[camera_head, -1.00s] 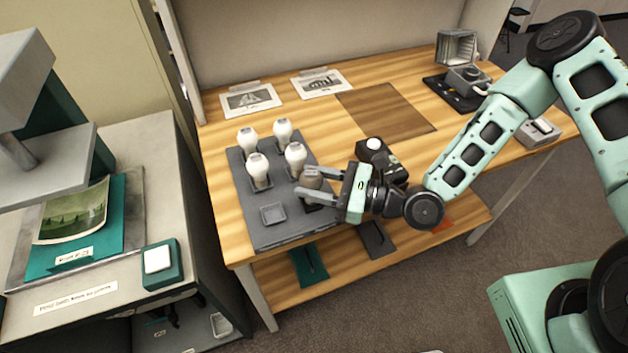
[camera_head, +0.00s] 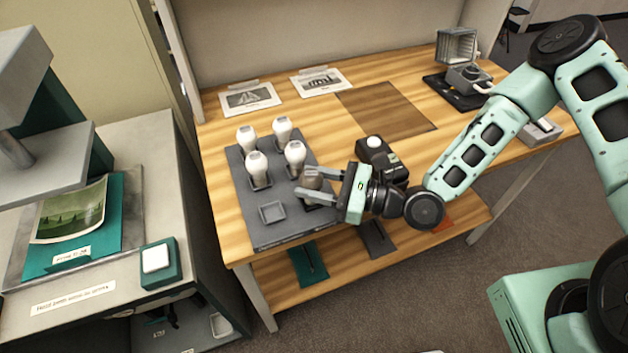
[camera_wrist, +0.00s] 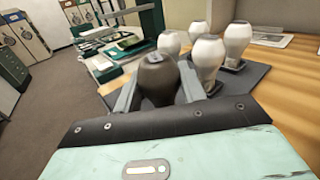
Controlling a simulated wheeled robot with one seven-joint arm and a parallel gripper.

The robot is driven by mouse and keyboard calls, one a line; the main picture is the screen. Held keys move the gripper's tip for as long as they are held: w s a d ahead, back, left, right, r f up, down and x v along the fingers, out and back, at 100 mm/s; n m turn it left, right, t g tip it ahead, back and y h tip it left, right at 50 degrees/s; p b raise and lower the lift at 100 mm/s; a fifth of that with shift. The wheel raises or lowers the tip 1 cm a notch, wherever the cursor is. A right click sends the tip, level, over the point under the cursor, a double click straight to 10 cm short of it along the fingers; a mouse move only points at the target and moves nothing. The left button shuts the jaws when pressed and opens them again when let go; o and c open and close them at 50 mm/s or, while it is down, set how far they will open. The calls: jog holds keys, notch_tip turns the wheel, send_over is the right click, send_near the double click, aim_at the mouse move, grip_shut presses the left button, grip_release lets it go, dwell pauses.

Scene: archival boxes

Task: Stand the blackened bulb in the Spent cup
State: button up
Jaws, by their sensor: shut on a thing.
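The blackened bulb (camera_head: 312,179) is dark grey-brown and upright at the right front of the grey tray (camera_head: 290,234). My gripper (camera_head: 313,184) is shut on it from the right, one finger on each side. In the wrist view the bulb (camera_wrist: 158,78) stands between the two fingers (camera_wrist: 158,88). Its lower end is hidden by my gripper, so I cannot tell whether it touches the tray. Several white bulbs stand upright in the tray's cups, such as the nearest one (camera_head: 258,170). One square cup (camera_head: 272,212) at the front is empty. I cannot read a Spent label.
A dark device with a white button (camera_head: 374,146) stands just behind my gripper. Two printed pictures (camera_head: 250,98) and a brown mat (camera_head: 386,108) lie at the back of the wooden bench (camera_head: 222,130). A grey cabinet with a green-and-white box (camera_head: 160,262) stands left.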

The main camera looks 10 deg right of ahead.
jog(key=shift+f, duration=0.3)
jog(key=o, duration=0.7)
jog(key=shift+d, duration=0.1)
jog(key=b+v, duration=0.1)
jog(key=v, duration=1)
jog(key=shift+b, duration=0.3)
dwell(0.4)
